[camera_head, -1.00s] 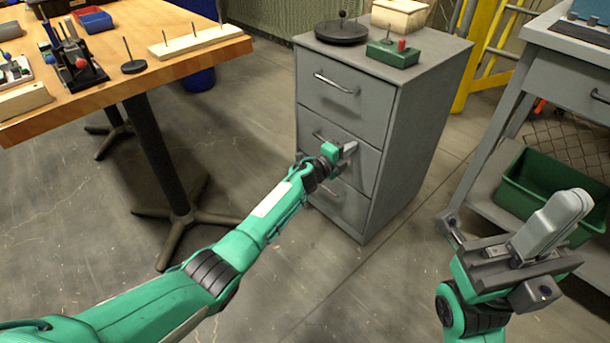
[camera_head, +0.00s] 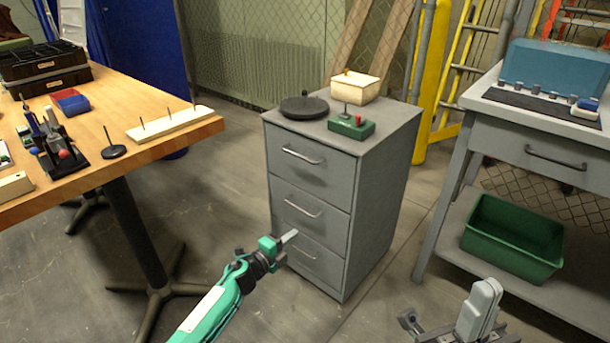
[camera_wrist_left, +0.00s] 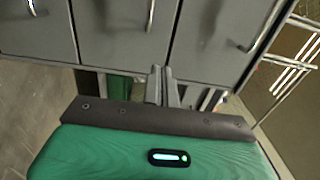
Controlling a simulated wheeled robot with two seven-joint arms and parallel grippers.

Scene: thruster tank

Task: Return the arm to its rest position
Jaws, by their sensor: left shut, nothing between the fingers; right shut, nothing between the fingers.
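My left gripper (camera_head: 289,238) is shut and empty in the head view. It is in front of the lower drawers of the grey cabinet (camera_head: 380,215), at the left side of its front. Whether it touches the cabinet I cannot tell. In the left wrist view its closed fingers (camera_wrist_left: 162,85) point toward the grey drawer fronts (camera_wrist_left: 120,30). My right gripper (camera_head: 482,300) is at the lower right of the head view, shut and empty, pointing up. The rest of the right arm is cut off by the bottom edge.
The wooden table (camera_head: 150,88) with pegs and small trays is at left. On the cabinet are a black disc (camera_head: 304,107), a green block (camera_head: 351,127) and a cream box (camera_head: 356,88). A grey workbench (camera_head: 480,145) with a green bin (camera_head: 513,240) is at right. Floor between is open.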

